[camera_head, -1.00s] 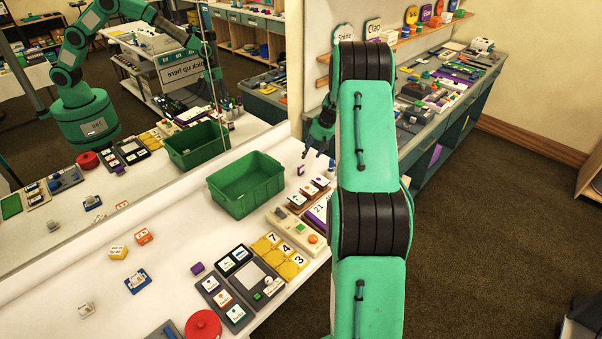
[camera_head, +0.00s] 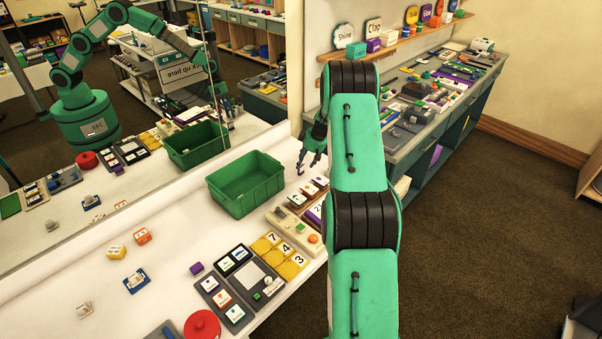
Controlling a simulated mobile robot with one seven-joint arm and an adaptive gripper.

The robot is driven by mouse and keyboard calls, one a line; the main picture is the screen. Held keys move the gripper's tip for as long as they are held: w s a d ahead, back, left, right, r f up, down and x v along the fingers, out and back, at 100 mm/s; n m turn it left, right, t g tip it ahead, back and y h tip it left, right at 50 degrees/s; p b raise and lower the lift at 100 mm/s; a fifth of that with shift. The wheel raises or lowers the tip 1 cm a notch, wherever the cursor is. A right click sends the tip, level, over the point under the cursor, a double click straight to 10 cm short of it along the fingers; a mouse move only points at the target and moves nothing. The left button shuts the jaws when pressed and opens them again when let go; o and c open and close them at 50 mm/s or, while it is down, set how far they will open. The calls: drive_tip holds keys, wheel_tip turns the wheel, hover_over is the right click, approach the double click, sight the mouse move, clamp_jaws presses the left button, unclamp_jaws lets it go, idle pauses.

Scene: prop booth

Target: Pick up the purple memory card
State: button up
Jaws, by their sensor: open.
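My gripper (camera_head: 308,166) is at the far end of the white table, right of the green bin, pointing down with its fingers apart. A small white-and-purple piece (camera_head: 301,171), likely the purple memory card, is at the fingertips. It is mostly hidden by the fingers, and I cannot tell whether they touch it. A small plain purple block (camera_head: 197,268) lies on the nearer table, left of the grey card tray, well away from my gripper.
A green bin (camera_head: 246,184) stands left of my gripper. In front are a wooden rack with cards (camera_head: 308,193), yellow number tiles (camera_head: 272,246), a grey card tray (camera_head: 238,308) and a red round thing (camera_head: 203,325). A mirror (camera_head: 130,130) runs along the left side.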

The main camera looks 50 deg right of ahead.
sight(302, 165)
idle(0.3)
drive_tip(key=shift+b+x, duration=0.5)
drive_tip(key=shift+x, duration=2.1)
drive_tip(key=shift+w, duration=0.1)
drive_tip(key=shift+r, duration=0.1)
drive_tip(key=shift+c, duration=0.3)
clamp_jaws()
